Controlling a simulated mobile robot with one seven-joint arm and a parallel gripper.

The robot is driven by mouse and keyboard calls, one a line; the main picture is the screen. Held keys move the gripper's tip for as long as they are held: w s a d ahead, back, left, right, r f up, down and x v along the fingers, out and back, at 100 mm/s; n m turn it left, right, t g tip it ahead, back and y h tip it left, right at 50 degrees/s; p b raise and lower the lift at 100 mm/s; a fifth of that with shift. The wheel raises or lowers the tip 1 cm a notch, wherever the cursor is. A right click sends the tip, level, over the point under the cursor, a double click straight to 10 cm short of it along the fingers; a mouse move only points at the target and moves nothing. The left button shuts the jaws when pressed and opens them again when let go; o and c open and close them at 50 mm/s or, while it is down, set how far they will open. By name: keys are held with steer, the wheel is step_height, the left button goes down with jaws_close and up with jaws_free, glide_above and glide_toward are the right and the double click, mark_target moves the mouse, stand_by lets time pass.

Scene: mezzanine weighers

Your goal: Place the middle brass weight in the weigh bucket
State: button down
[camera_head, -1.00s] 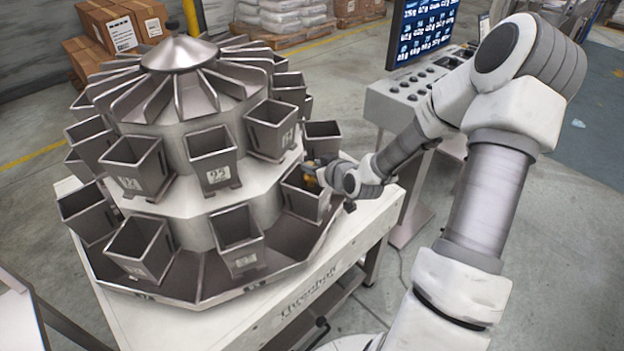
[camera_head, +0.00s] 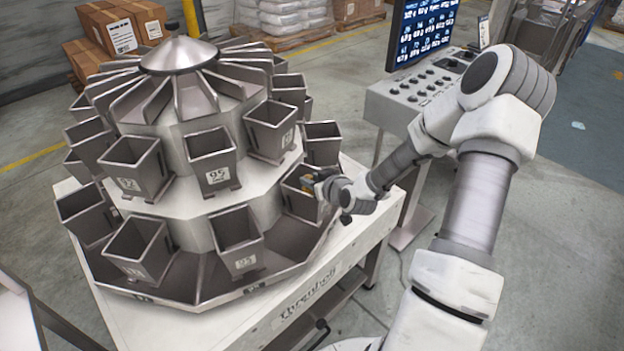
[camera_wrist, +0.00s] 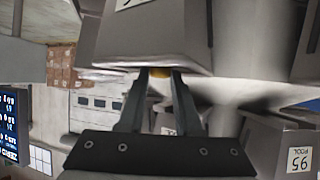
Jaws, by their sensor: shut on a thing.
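In the head view my gripper (camera_head: 314,184) is at the mouth of a lower-ring weigh bucket (camera_head: 298,202) on the right side of the weigher. The brass shows there as a small yellow patch beside the bucket's rim. I cannot tell whether the weight is inside the rim or just above it. No other brass weights can be made out.
Other grey buckets ring the weigher, including an upper one (camera_head: 268,133) and a lower one (camera_head: 237,240) close by. A control console (camera_head: 415,95) with a screen (camera_head: 423,30) stands behind my arm. The white table (camera_head: 285,315) has bare room at its front edge.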

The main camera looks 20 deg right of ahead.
steer(key=shift+f+b, duration=0.35)
steer(key=shift+f, duration=0.05)
steer(key=c, duration=0.6)
jaws_free()
steer(key=shift+r+p, duration=0.55)
steer(key=shift+p, duration=0.1)
steer(key=v, duration=1.2)
